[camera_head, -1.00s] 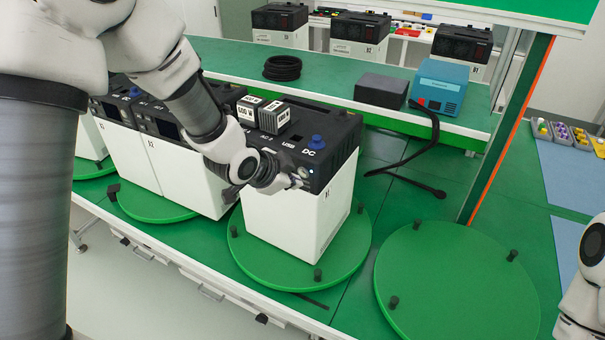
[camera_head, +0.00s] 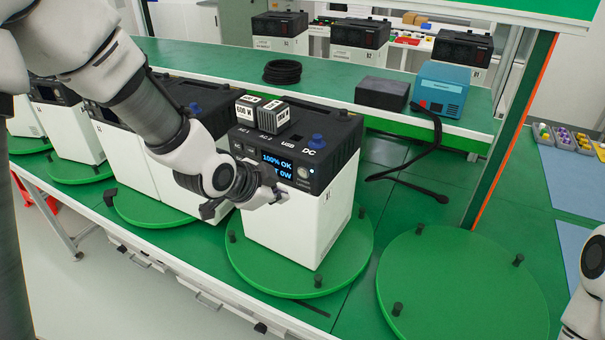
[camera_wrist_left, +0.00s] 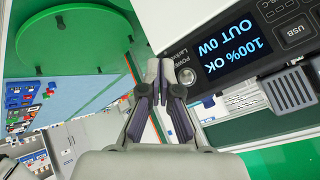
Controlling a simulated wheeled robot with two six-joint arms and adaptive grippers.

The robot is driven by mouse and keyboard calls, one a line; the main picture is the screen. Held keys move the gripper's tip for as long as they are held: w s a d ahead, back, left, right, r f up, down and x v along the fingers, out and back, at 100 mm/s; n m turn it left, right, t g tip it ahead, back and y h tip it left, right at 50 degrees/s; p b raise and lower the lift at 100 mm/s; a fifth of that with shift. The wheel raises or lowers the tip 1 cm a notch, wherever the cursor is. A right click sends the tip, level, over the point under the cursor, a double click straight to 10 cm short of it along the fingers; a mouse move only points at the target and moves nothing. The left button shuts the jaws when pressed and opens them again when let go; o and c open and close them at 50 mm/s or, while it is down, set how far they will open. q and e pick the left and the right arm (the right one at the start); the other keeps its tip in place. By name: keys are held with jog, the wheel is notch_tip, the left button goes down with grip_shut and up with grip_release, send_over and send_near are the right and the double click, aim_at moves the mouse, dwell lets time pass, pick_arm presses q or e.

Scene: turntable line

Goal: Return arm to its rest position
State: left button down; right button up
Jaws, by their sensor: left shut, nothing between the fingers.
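My left gripper (camera_head: 272,199) is shut and empty, in front of the upper front face of a white power station with a black top (camera_head: 292,222). Its fingers (camera_wrist_left: 164,95) also show in the left wrist view, closed together beside the power button. The station's display (camera_wrist_left: 228,44) is lit and reads "100% OK, OUT 0W". The station stands upright on a green turntable (camera_head: 305,283), with two grey plug blocks (camera_head: 262,113) and a blue knob on top. I cannot tell whether the fingertips touch the station. Part of my right arm shows at the right edge; its gripper is out of view.
An empty green turntable (camera_head: 460,290) with black pegs lies to the right. More power stations stand on turntables to the left. A black cable (camera_head: 405,175), a blue box (camera_head: 440,88), a black box (camera_head: 382,92) and a coiled cable (camera_head: 282,70) lie behind.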

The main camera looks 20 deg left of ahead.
pick_arm(q)
jog(key=s+f+g+b, duration=0.25)
jog(key=s+f, duration=0.35)
jog(key=f, duration=0.7)
jog(key=s+f+g+b, duration=0.1)
jog(key=s+f+g, duration=0.4)
jog(key=f, duration=0.8)
jog(key=s+f+n+g+y+b, duration=0.1)
jog(key=s+f+n+y, duration=0.1)
jog(key=s+f+n, duration=0.9)
jog(key=s+f, duration=0.2)
jog(key=s, duration=0.2)
jog(key=shift+s+a, duration=0.2)
jog(key=shift+s, duration=0.05)
